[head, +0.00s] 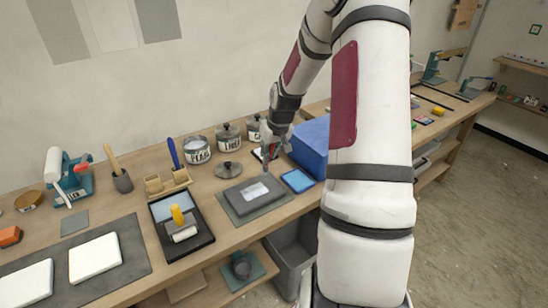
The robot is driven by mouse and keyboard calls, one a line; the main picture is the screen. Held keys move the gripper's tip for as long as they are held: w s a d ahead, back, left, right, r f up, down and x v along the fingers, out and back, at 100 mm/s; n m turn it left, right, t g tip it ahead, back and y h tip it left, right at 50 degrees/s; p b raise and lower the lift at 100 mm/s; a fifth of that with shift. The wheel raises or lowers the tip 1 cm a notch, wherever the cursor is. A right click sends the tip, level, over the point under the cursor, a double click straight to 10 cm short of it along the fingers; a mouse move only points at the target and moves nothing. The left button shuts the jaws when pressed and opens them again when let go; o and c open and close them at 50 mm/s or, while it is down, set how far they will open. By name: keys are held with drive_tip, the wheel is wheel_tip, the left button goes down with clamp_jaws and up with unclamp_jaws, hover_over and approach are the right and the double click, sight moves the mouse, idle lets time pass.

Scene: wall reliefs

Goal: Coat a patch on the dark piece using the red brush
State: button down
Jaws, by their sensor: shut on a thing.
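The dark piece (267,203) is a flat grey slab lying on a grey mat (232,214) in the middle of the bench. A pale, whitish patch (254,189) shows on its top. My gripper (270,152) is above the far right edge of the dark piece, pointing down. It is shut on a thin thing with a bit of red, which looks like the red brush (268,158). The brush is small here and partly hidden by the fingers; I cannot tell whether its tip touches the slab.
Behind stand labelled metal pots (198,150) and a loose lid (228,170). A blue block (310,148) and a blue-topped pad (298,181) are at the right. My arm hides part of the bench.

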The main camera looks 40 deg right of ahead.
drive_tip(key=shift+r+p, duration=0.7)
drive_tip(key=shift+r, duration=1.05)
